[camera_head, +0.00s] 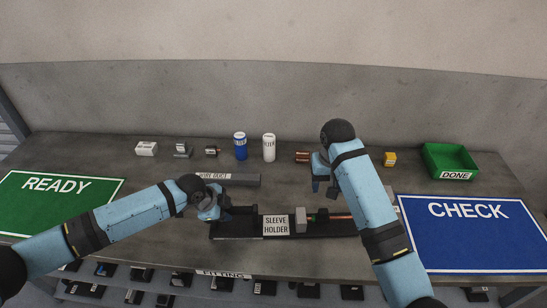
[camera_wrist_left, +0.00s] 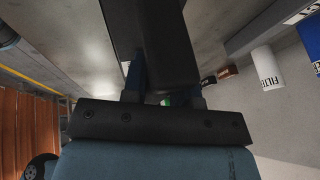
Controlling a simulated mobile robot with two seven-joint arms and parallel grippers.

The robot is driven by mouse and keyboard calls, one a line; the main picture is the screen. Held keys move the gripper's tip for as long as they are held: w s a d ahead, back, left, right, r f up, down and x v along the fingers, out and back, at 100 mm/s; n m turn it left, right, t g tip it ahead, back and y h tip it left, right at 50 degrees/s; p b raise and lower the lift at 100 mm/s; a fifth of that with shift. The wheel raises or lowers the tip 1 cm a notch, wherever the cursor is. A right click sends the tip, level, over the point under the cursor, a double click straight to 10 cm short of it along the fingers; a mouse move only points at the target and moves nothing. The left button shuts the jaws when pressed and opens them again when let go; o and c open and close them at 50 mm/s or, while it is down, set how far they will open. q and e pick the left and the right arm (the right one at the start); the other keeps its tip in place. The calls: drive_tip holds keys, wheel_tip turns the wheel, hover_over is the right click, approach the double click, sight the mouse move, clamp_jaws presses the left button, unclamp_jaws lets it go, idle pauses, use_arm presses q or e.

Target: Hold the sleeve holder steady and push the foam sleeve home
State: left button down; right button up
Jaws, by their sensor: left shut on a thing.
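The sleeve holder (camera_head: 248,232) is a long dark fixture with a white label, lying near the table's front edge. My left gripper (camera_head: 217,209) is shut on the dark block at its left end. In the left wrist view this dark block (camera_wrist_left: 155,45) fills the space between the fingers. A grey upright block (camera_head: 301,220) stands right of the label. Beside it a small green and dark piece (camera_head: 321,215) and a copper-coloured rod (camera_head: 342,217) lie along the holder. I cannot tell which part is the foam sleeve. My right gripper (camera_head: 324,182) hangs above and behind the rod; its jaw gap is unclear.
A green READY mat (camera_head: 60,207) is left, a blue CHECK mat (camera_head: 475,235) right. A green DONE bin (camera_head: 450,162) stands back right. A grey labelled bar (camera_head: 240,180) lies behind my left gripper. Blue (camera_head: 240,147) and white (camera_head: 269,148) cylinders and small parts line the back.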

use_arm(q)
drive_tip(key=shift+s+f, duration=0.25)
drive_tip(key=shift+f, duration=0.1)
drive_tip(key=c, duration=1.2)
unclamp_jaws()
drive_tip(key=o, duration=0.4)
drive_tip(key=shift+w, duration=0.1)
drive_tip(key=shift+w+r, duration=0.1)
drive_tip(key=shift+r, duration=0.1)
